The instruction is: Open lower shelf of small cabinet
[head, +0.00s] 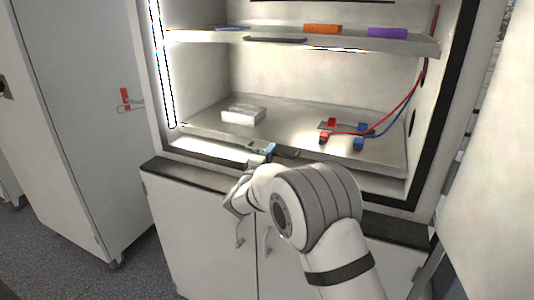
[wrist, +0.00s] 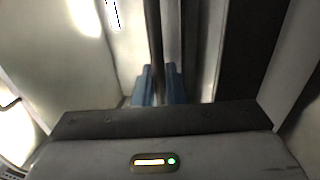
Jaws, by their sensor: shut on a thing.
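The small cabinet (head: 154,168) stands open, with an upper and a lower shelf. The lower shelf (head: 290,122) is a grey metal tray, and its front edge lies near the cabinet's front opening. My gripper (head: 268,150) is at the middle of that front edge, by a dark handle (head: 288,153). In the wrist view the blue fingers of my gripper (wrist: 159,85) stand on either side of a thin dark bar (wrist: 154,45), shut on it. My wrist partly hides the contact in the head view.
On the lower shelf are a white box (head: 243,114) and red (head: 323,138) and blue (head: 360,143) clips with cables. The upper shelf (head: 280,40) holds orange (head: 322,29) and purple (head: 388,33) blocks. Closed doors (head: 205,228) are below; an open door (head: 487,170) stands right.

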